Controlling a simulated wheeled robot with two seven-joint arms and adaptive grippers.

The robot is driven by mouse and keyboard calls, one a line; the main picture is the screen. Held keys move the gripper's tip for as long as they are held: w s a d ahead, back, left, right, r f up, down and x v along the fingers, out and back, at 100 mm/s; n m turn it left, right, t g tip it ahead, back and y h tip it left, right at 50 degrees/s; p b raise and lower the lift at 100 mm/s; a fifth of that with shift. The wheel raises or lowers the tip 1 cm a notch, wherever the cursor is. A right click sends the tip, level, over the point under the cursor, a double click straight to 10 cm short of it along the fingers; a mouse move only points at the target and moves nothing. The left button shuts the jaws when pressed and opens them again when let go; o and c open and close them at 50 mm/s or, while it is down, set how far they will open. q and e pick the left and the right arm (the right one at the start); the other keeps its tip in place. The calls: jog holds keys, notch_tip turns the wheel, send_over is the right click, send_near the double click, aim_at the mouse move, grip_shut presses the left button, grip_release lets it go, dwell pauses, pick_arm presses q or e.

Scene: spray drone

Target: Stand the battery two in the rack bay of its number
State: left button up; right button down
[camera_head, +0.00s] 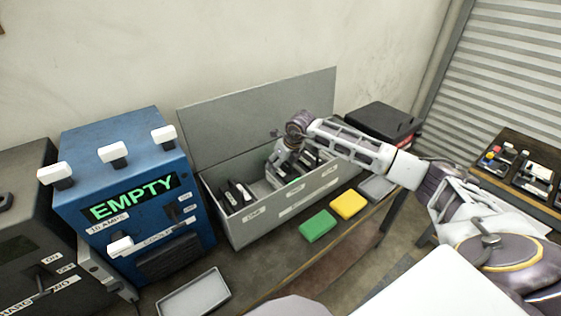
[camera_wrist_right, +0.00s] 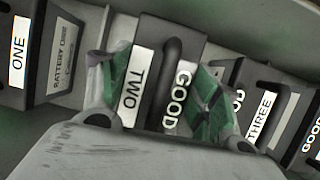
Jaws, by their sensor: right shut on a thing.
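Battery two (camera_wrist_right: 155,85) is a dark block with a black handle and white labels reading TWO and GOOD. In the right wrist view it sits between the green-padded fingers of my right gripper (camera_wrist_right: 160,98), which is shut on it. In the head view my right gripper (camera_head: 284,164) reaches down into an open grey metal chest (camera_head: 290,205); the battery itself is hard to make out there. A plate reading ONE (camera_wrist_right: 18,50) and a battery labelled THREE (camera_wrist_right: 262,118) lie to either side in the wrist view. I cannot identify the rack bay. My left gripper is out of view.
The chest's lid (camera_head: 260,110) stands open behind. A blue unit (camera_head: 130,190) showing EMPTY is left of it. Green (camera_head: 318,226), yellow (camera_head: 348,204) and grey (camera_head: 376,188) pads lie in front. A grey tray (camera_head: 194,296) and black case (camera_head: 380,122) are nearby.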

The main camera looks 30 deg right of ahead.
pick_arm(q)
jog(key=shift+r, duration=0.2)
pick_arm(e)
jog(key=shift+w+f, duration=0.15)
jog(key=shift+f, duration=0.8)
jog(key=c, duration=0.8)
grip_release()
jog(key=shift+f, duration=0.3)
jog(key=o, duration=0.4)
jog(key=shift+s, duration=0.25)
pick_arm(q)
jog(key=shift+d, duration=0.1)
pick_arm(e)
jog(key=shift+o, duration=0.2)
jog(key=shift+r, duration=0.2)
jog(key=b+v, duration=0.1)
jog(key=v, duration=0.9)
jog(key=shift+r, duration=0.1)
jog(key=shift+s+r+b, duration=0.3)
jog(key=shift+r, duration=0.4)
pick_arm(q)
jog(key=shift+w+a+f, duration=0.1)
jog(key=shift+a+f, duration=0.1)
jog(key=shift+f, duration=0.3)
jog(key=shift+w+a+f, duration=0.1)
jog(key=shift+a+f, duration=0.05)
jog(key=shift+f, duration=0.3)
